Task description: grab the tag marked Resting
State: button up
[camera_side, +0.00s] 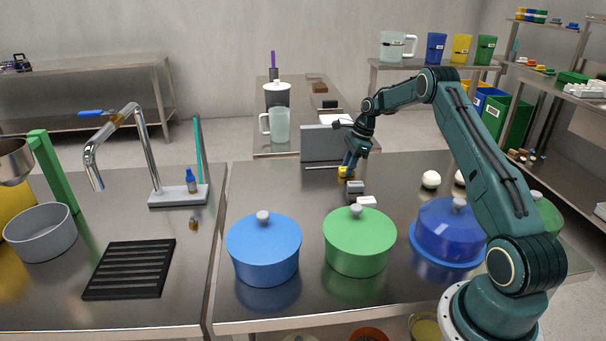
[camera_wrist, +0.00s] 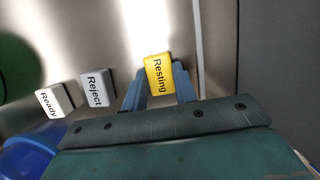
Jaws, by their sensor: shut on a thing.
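The yellow tag marked Resting (camera_wrist: 158,75) sits between the two blue fingers of my gripper (camera_wrist: 159,88) in the wrist view. My gripper is shut on it. In the side view the yellow tag (camera_side: 346,172) shows under my gripper (camera_side: 348,168), at or just above the steel table; I cannot tell whether it touches. The grey tag marked Reject (camera_wrist: 95,88) lies to its left in the wrist view, and the white tag marked Ready (camera_wrist: 52,100) lies farther left. Both lie on the table, apart from my gripper.
A blue pot (camera_side: 264,250), a green pot (camera_side: 360,243) and a darker blue lidded pot (camera_side: 445,232) stand toward the front. A pale dough ball (camera_side: 431,179) lies right of the tags. A grey upright panel (camera_side: 320,143) stands behind. The table (camera_side: 265,185) left of the tags is clear.

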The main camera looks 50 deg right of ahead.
jog(key=shift+r, duration=0.1)
jog(key=shift+s+a+r, duration=0.1)
jog(key=shift+r, duration=0.2)
notch_tip(320, 180, up, 6)
jog(key=shift+f, duration=0.1)
jog(key=shift+s+a+r, duration=0.1)
jog(key=shift+r, duration=0.2)
jog(key=s+a, duration=1.3)
jog(key=shift+s+a, duration=0.35)
jog(key=shift+f, duration=0.1)
dwell(0.5)
